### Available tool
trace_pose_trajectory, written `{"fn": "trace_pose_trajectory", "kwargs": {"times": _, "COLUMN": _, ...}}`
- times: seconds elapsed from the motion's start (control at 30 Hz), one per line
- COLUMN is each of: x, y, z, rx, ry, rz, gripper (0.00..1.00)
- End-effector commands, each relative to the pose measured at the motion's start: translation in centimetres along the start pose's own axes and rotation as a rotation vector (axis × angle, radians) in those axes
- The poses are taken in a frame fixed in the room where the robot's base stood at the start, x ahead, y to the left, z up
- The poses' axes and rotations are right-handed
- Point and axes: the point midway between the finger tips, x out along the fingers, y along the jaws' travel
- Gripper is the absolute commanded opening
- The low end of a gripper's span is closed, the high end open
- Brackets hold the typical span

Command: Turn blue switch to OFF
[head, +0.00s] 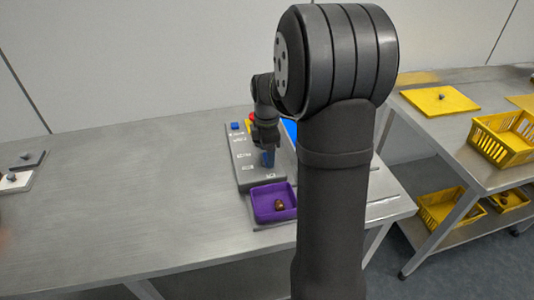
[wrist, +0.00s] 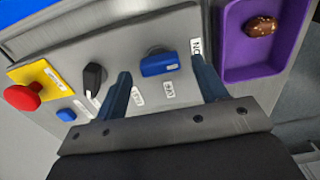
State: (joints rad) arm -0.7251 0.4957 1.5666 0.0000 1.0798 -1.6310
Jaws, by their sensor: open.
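The blue switch (wrist: 157,65) is a rotary knob on the grey control box (wrist: 125,42). In the wrist view its long handle lies nearly level, with its right end toward the upright ON label (wrist: 195,46). Another white label (wrist: 169,90) sits just below the knob; its print is hard to read. My gripper (wrist: 161,68) is open, with one finger on each side of the blue switch and a gap on both sides.
A black switch (wrist: 93,77), a blue button (wrist: 66,115) and a red button (wrist: 22,97) on a yellow plate lie to the left on the box. A purple tray (head: 272,216) holding a brown date stands close to the box.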

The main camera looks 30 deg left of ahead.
Motion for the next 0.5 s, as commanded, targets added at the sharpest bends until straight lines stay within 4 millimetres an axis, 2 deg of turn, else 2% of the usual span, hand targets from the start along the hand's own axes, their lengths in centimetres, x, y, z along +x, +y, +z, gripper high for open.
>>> {"fn": "trace_pose_trajectory", "kwargs": {"times": 0.13, "x": 1.02, "y": 0.01, "z": 0.00, "rx": 0.000, "ry": 0.000, "rz": 0.000, "gripper": 0.65}}
{"fn": "trace_pose_trajectory", "kwargs": {"times": 0.43, "x": 1.19, "y": 0.00, "z": 0.00, "rx": 0.000, "ry": 0.000, "rz": 0.001, "gripper": 0.65}}
{"fn": "trace_pose_trajectory", "kwargs": {"times": 0.5, "x": 1.19, "y": 0.00, "z": 0.00, "rx": 0.000, "ry": 0.000, "rz": 0.001, "gripper": 0.52}}
